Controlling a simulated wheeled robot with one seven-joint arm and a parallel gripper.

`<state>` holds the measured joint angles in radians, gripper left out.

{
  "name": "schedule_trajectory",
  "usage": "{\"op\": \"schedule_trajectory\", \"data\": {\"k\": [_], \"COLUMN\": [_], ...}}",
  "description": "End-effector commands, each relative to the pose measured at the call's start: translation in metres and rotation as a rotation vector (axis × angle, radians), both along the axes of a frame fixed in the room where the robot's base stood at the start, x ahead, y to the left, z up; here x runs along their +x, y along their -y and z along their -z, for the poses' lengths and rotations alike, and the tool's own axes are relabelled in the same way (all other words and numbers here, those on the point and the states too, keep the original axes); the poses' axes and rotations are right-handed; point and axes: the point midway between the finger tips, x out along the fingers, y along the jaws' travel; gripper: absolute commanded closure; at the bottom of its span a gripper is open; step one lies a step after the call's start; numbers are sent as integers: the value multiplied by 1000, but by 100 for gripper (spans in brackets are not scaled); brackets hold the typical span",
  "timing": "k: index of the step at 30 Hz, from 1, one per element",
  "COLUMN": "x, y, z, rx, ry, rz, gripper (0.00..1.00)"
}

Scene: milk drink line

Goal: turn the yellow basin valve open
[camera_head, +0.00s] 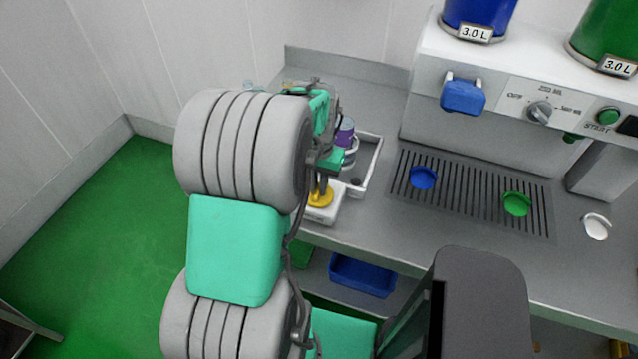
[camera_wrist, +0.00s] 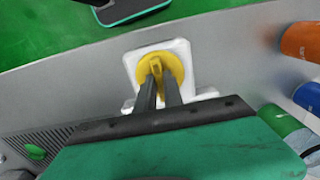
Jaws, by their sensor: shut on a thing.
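The yellow basin valve (camera_head: 320,197) is a round yellow knob with a raised grip, on a white base (camera_head: 325,214) near the counter's front edge. In the wrist view the valve (camera_wrist: 160,68) is at the upper middle, on its white plate (camera_wrist: 185,50). My gripper (camera_wrist: 159,78) has its two dark fingers closed around the valve's raised grip. In the head view my gripper (camera_head: 319,185) comes down onto the valve from above, and my arm hides part of the area behind it.
A white tray (camera_head: 372,168) with a purple-topped container (camera_head: 345,131) stands behind the valve. The dispenser with a blue lever (camera_head: 463,96) and a drip grate (camera_head: 470,190) is to the right. A blue bin (camera_head: 362,275) sits below the counter. Several coloured cylinders, one orange (camera_wrist: 302,42), lie right in the wrist view.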

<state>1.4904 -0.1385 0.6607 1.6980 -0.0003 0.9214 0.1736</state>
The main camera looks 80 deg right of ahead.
Motion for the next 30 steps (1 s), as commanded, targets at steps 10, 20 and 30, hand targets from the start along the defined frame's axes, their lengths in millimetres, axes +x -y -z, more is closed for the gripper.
{"op": "schedule_trajectory", "data": {"k": [10, 20, 30], "x": [0, 0, 0], "y": [0, 1, 1], "z": [0, 0, 0], "rx": [0, -2, -2], "ry": [0, 0, 0], "rz": [1, -14, -174], "gripper": [100, 100, 100]}}
